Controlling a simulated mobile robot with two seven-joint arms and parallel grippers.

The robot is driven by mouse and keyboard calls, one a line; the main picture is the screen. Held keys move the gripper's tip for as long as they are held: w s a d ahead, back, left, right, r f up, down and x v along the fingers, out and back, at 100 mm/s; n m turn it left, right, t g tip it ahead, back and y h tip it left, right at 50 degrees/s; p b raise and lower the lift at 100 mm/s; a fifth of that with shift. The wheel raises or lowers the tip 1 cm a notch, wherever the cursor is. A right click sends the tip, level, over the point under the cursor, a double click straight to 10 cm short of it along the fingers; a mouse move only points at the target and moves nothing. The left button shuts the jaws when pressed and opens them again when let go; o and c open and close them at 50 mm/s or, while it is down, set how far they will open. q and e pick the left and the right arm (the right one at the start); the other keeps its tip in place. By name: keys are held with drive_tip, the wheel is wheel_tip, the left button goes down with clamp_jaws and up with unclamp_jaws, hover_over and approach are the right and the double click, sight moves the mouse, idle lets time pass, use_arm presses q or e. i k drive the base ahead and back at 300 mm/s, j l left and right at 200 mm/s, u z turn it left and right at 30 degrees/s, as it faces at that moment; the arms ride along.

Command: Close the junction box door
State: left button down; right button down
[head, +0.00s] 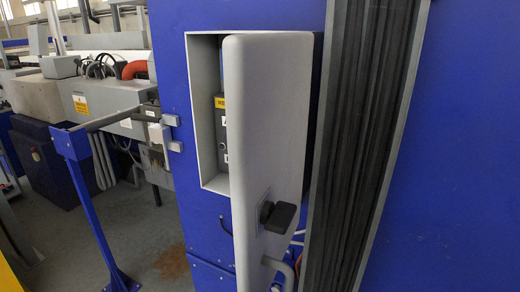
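The junction box door (266,120) is a light grey panel that stands ajar, swung out from the box toward me. It carries a black handle (278,214) low on its face. The junction box (207,130) is a grey frame set in a blue machine wall. Dark parts with a yellow label (219,103) show inside, through the gap left of the door. The door hides the rest of the interior. Neither of my grippers is in view.
A dark ribbed vertical strip (360,130) with grey edges runs close to the right of the door. A blue post with a grey rail (88,200) stands at left. Grey machinery (100,95) fills the back left. A curved grey pipe (280,267) shows below the handle.

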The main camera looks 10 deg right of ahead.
sight(268, 76)
drive_tip(key=k+j+z, duration=0.2)
drive_tip(key=j, duration=0.2)
drive_tip(key=k+j+z, duration=0.2)
drive_tip(key=j, duration=0.15)
drive_tip(key=k+j+z, duration=0.2)
drive_tip(key=j, duration=0.15)
